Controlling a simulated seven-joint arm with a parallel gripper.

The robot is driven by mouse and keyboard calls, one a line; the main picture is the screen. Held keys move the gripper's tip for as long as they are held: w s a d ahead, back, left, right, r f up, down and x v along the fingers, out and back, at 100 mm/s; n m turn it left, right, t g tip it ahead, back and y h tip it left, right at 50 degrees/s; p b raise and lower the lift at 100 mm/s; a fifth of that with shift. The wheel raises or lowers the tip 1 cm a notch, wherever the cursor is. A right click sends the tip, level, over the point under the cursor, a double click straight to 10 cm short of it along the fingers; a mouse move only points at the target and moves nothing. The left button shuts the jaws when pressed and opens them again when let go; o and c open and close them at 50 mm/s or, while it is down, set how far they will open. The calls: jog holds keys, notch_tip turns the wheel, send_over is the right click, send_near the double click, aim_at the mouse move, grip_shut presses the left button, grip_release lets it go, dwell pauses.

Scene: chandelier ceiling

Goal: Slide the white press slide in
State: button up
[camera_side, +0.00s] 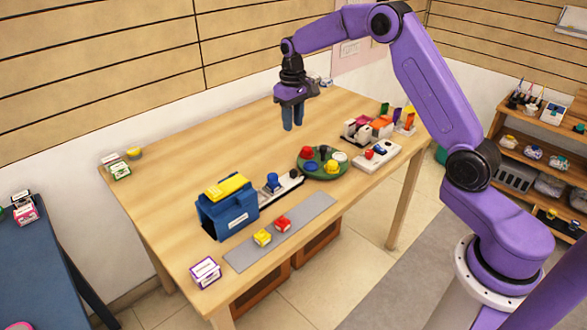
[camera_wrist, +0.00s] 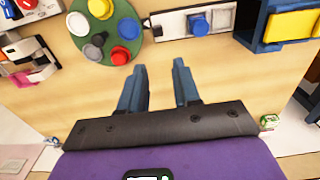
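A blue press-like box (camera_side: 226,212) with a yellow top stands near the front of the wooden table; part of it shows at the upper right of the wrist view (camera_wrist: 272,28). A pale strip (camera_side: 291,183) with a blue knob (camera_side: 272,181) lies beside the box, apparently the white press slide. In the wrist view the strip (camera_wrist: 174,24) shows a blue knob (camera_wrist: 199,25) and a whitish block (camera_wrist: 222,20). My gripper (camera_side: 292,127) hangs above the table behind the strip, fingers down. In the wrist view my gripper (camera_wrist: 159,66) has its fingers apart with nothing between them.
A green round board (camera_side: 323,172) with coloured knobs sits right of the strip. A grey mat (camera_side: 300,213) with yellow and red blocks lies in front. A white switch panel (camera_side: 376,153) and a cluttered rack stand at the right. The table's back left is mostly clear.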

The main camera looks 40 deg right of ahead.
send_near(294, 170)
notch_tip(294, 170, down, 9)
jog(key=shift+a+f, duration=0.1)
jog(key=shift+a, duration=0.05)
dwell(0.5)
jog(key=shift+c, duration=0.3)
grip_shut()
